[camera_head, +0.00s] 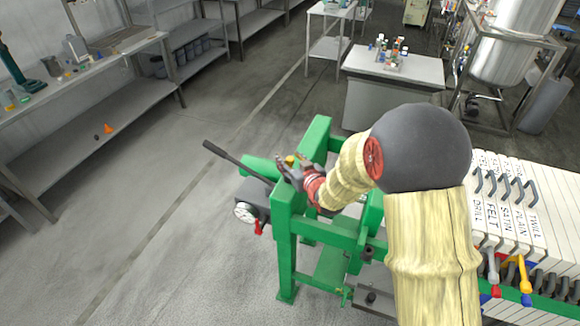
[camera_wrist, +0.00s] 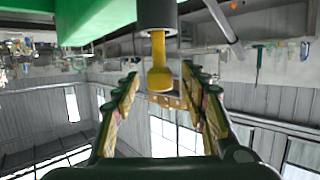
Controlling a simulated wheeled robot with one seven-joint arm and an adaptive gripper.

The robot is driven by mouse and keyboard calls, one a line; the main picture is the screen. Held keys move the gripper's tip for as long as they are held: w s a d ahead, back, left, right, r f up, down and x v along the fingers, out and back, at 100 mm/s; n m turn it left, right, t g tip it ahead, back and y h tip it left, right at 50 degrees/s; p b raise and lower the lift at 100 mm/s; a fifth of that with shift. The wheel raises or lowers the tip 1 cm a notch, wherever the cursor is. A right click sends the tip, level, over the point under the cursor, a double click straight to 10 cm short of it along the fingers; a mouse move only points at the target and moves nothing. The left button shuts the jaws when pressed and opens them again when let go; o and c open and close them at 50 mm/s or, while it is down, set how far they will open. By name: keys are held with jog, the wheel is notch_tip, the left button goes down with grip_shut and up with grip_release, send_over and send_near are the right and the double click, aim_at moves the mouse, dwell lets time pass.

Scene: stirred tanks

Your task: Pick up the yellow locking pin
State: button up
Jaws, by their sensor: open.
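My gripper is open and holds nothing. In the head view a small yellow spot, likely the pin's knob (camera_head: 289,160), shows at my gripper (camera_head: 288,172), beside the green press frame (camera_head: 318,135). My fingers partly hide that spot there.
A dark lever (camera_head: 236,161) sticks out to the left above a round gauge (camera_head: 245,212) and a red handle (camera_head: 258,228). White labelled plates (camera_head: 508,225) stand in the frame at right. A bench (camera_head: 395,65) stands behind.

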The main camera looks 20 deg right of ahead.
jog(key=shift+c, duration=0.7)
grip_shut()
